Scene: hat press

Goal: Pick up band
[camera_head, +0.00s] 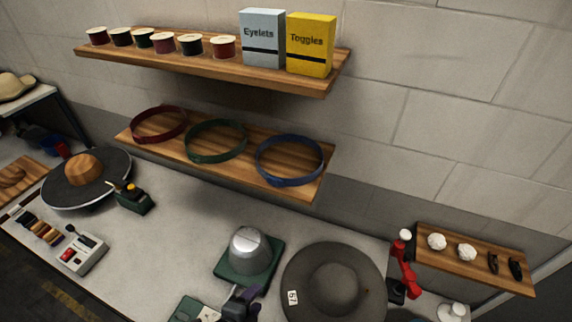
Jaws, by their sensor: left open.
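Three ring-shaped bands lie on the lower wooden shelf (225,168): a dark red band (158,138) at the left, a green band (216,158) in the middle and a blue band (289,182) at the right. My left gripper (240,298) is at the bottom of the view, low over the bench, just in front of the metal hat form. It is open, and I see nothing held in it. It is well below the shelf and apart from all three bands. My right gripper is not in view.
The upper shelf (200,68) holds several spools and two boxes, Eyelets (263,38) and Toggles (311,44). On the bench are a metal dome (250,248) on a green base, a grey hat (333,290) and a red device (404,270). The bench is clear beneath the lower shelf.

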